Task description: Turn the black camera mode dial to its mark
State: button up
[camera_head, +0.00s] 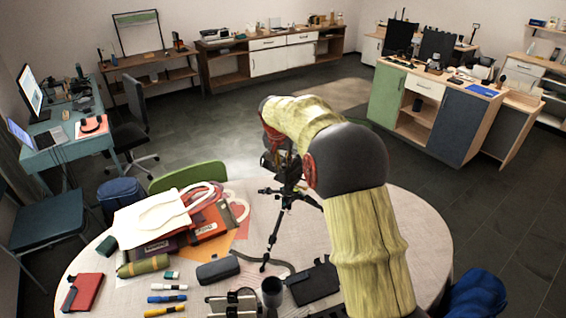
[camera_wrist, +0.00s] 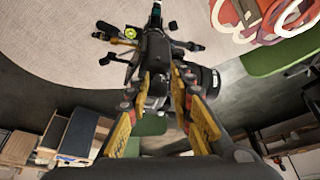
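The black camera (camera_wrist: 156,48) is on a black tripod (camera_head: 277,222) that stands on the round table. In the wrist view its lens (camera_wrist: 211,82) points to the right. My gripper (camera_wrist: 161,76) is over the camera, its yellow-padded fingers apart with part of the black body showing between them. In the head view my arm covers most of the gripper, and only part of the camera (camera_head: 286,172) shows beneath it. I cannot make out the mode dial or its mark, nor tell whether the fingers touch the dial.
The round table (camera_head: 415,240) holds a white tote bag (camera_head: 150,218), a red notebook (camera_head: 83,292), several markers, a grey case (camera_head: 217,269) and a dark mug (camera_head: 271,292) near the tripod. A green chair (camera_head: 188,177) stands behind the table. The table's right side is mostly clear.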

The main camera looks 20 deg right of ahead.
grip_shut()
jog(key=shift+d+r+n+y+p, duration=0.15)
jog(key=shift+n+y+p, duration=0.15)
jog(key=shift+n+p, duration=0.5)
jog(key=shift+n, duration=0.6)
jog(key=shift+t, duration=0.3)
jog(key=shift+o, duration=1.7)
grip_release()
